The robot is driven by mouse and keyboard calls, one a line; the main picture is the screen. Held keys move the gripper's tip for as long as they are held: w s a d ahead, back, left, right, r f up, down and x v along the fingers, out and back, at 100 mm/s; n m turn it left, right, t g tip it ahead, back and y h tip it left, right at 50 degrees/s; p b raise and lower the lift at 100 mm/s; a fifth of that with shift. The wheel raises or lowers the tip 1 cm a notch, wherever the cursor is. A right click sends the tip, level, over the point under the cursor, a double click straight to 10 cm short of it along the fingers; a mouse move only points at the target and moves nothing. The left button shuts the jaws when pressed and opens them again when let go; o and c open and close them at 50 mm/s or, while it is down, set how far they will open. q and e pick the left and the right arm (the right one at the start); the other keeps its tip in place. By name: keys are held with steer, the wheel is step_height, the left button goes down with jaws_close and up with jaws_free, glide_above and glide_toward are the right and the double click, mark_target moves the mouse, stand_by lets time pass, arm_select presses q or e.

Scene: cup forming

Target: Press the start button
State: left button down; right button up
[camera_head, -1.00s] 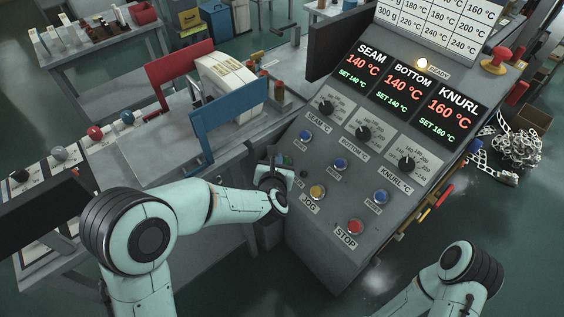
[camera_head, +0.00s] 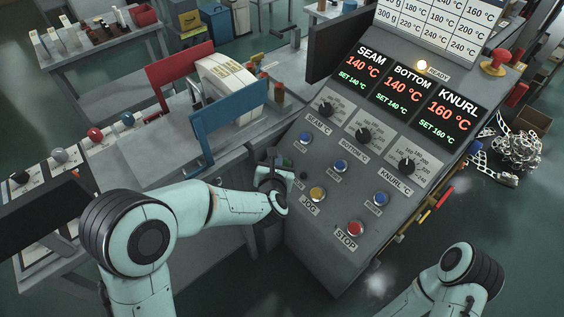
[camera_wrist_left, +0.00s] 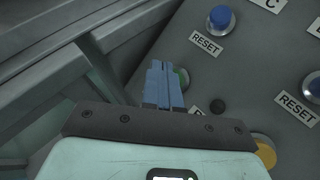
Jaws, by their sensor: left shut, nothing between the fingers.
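In the left wrist view, a green button (camera_wrist_left: 184,77) on the grey control panel (camera_wrist_left: 245,70) shows only as a sliver, mostly hidden behind my fingers. In the head view, my left gripper (camera_head: 278,168) is at the panel's lower left edge. My right forearm shows at the lower right, with its gripper out of view.
Near the fingers are a small black knob (camera_wrist_left: 217,107), a yellow JOG button (camera_head: 317,194), a red STOP button (camera_head: 355,228) and blue RESET buttons (camera_head: 305,138). Displays read SEAM 140, BOTTOM 140 and KNURL 160 °C, matching their set values. The READY lamp (camera_head: 422,63) is lit.

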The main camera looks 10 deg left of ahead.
stand_by(0.9)
arm_select(q)
steer(key=shift+w+d+f+b, duration=0.15)
steer(key=shift+f+b, duration=0.2)
steer(key=shift+b, duration=0.3)
steer(key=shift+w+d+f+b, duration=0.2)
steer(key=shift+w+f+b, duration=0.05)
steer(key=shift+f+b, duration=0.25)
stand_by(0.6)
steer(key=shift+r, duration=0.2)
steer(key=shift+s+a+r, duration=0.35)
steer(key=shift+s+r, duration=0.1)
steer(key=shift+r, duration=0.2)
steer(key=shift+s+a+r+p, duration=0.15)
steer(key=shift+s+a+r, duration=0.2)
steer(key=shift+r, duration=0.35)
steer(key=shift+s+a+r+p, duration=0.25)
steer(key=shift+s+r, duration=0.15)
steer(key=shift+r, duration=0.25)
steer(key=shift+s+a+r+p, duration=0.1)
steer(key=shift+s+a+r, duration=0.25)
steer(key=shift+r, duration=0.35)
steer(key=shift+s+f, duration=0.1)
